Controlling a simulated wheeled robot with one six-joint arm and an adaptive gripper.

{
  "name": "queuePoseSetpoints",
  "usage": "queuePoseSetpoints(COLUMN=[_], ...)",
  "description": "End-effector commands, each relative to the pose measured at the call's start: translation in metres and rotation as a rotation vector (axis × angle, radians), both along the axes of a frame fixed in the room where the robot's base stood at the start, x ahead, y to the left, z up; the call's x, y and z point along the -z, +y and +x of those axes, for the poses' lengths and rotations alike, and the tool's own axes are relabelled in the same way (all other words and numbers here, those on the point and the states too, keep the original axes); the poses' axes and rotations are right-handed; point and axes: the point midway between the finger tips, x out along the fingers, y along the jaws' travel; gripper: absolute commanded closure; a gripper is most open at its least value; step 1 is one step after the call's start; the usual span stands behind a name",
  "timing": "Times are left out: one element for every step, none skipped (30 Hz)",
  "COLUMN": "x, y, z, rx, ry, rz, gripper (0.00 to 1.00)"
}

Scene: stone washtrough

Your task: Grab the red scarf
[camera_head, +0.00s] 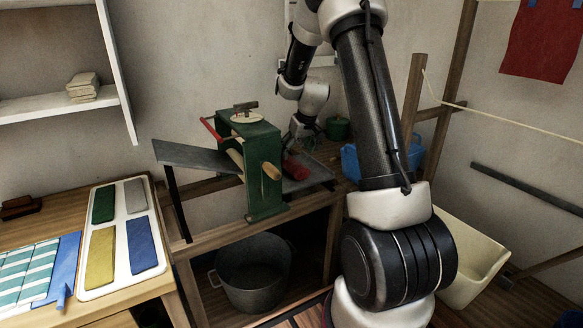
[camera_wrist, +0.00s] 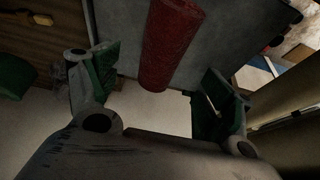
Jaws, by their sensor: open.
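The red scarf (camera_head: 296,167) is a small rolled red cloth on a dark grey metal tray (camera_head: 310,178) behind the green mangle. In the wrist view the scarf (camera_wrist: 170,42) is a long textured red roll, its near end between my two finger pads. In the wrist view my gripper (camera_wrist: 155,84) is open, with green-padded fingers apart on either side of the roll. Neither finger visibly presses on it.
The green mangle (camera_head: 263,170) with a crank stands left of the scarf. A blue container (camera_head: 352,162) and green pot (camera_head: 338,128) are close by on the right. A red cloth (camera_head: 540,42) hangs at upper right. A metal pot (camera_head: 252,275) is below.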

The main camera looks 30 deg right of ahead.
Motion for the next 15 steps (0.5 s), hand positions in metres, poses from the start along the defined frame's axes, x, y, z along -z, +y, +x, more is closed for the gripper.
queuePoseSetpoints(x=[0.004, 0.007, 0.012, 0.015, 0.019, 0.023, 0.027, 0.030, 0.035, 0.040, 0.046, 0.052, 0.057, 0.061, 0.065], y=[0.000, 0.000, 0.001, 0.001, 0.001, 0.001, 0.002, 0.002, 0.003, 0.004, 0.004, 0.005, 0.006, 0.006, 0.005], z=[0.001, 0.002, 0.004, 0.005, 0.006, 0.008, 0.009, 0.010, 0.011, 0.012, 0.014, 0.016, 0.016, 0.018, 0.021], rx=[-0.013, -0.015, -0.018, -0.018, -0.018, -0.018, -0.018, -0.018, -0.018, -0.018, -0.018, -0.018, -0.018, -0.017, -0.016], ry=[-0.001, 0.001, 0.002, 0.003, 0.003, 0.003, 0.003, 0.003, 0.003, 0.004, 0.005, 0.004, 0.005, 0.005, 0.004], rz=[-0.006, -0.007, -0.007, -0.007, -0.007, -0.007, -0.007, -0.007, -0.007, -0.006, -0.006, -0.007, -0.007, -0.006, -0.007], gripper=[0.19, 0.19, 0.19, 0.19, 0.19, 0.19, 0.19, 0.19, 0.19, 0.19, 0.19, 0.19, 0.19, 0.19, 0.19])
